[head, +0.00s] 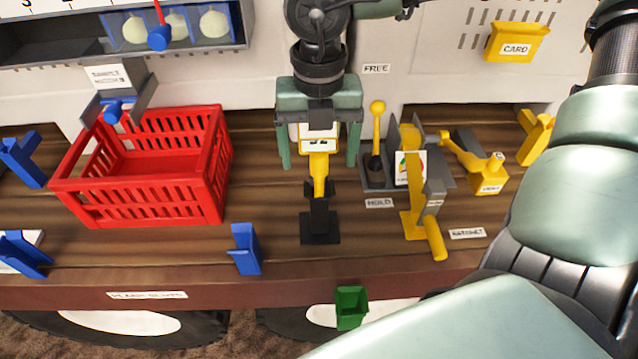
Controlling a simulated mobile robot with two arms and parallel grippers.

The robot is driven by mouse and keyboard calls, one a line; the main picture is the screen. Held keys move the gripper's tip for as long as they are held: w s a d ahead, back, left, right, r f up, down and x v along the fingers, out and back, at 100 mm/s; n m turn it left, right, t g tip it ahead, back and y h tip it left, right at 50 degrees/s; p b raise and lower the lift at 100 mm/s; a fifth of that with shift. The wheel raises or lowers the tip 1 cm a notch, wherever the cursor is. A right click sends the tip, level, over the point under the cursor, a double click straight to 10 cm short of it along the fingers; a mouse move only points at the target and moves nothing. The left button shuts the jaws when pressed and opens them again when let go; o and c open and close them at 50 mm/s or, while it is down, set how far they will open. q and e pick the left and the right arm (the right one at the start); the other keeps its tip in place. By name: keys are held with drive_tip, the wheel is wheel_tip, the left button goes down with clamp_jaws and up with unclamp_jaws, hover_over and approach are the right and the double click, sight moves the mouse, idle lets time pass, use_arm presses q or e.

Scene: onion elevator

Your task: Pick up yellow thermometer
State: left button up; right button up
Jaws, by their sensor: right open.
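The yellow thermometer (320,165) stands upright in a black holder (320,222) on the wooden deck. A small display with dark marks shows near its top. My right gripper (318,162) is above and around the thermometer, pointing down, with one finger on each side of its head. The fingers are open, and a gap shows between each finger and the thermometer. The top of the thermometer is partly hidden by the gripper's body. My left gripper is not in view.
A red crate (150,208) stands to the left, with blue brackets (246,248) around it. Close on the right are a yellow-knobbed lever (378,120) and a yellow ratchet handle (415,190). A green box (351,307) hangs at the deck's front edge.

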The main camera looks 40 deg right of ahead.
drive_tip(key=shift+c, duration=0.3)
drive_tip(key=shift+r, duration=0.1)
drive_tip(key=c, duration=0.5)
clamp_jaws()
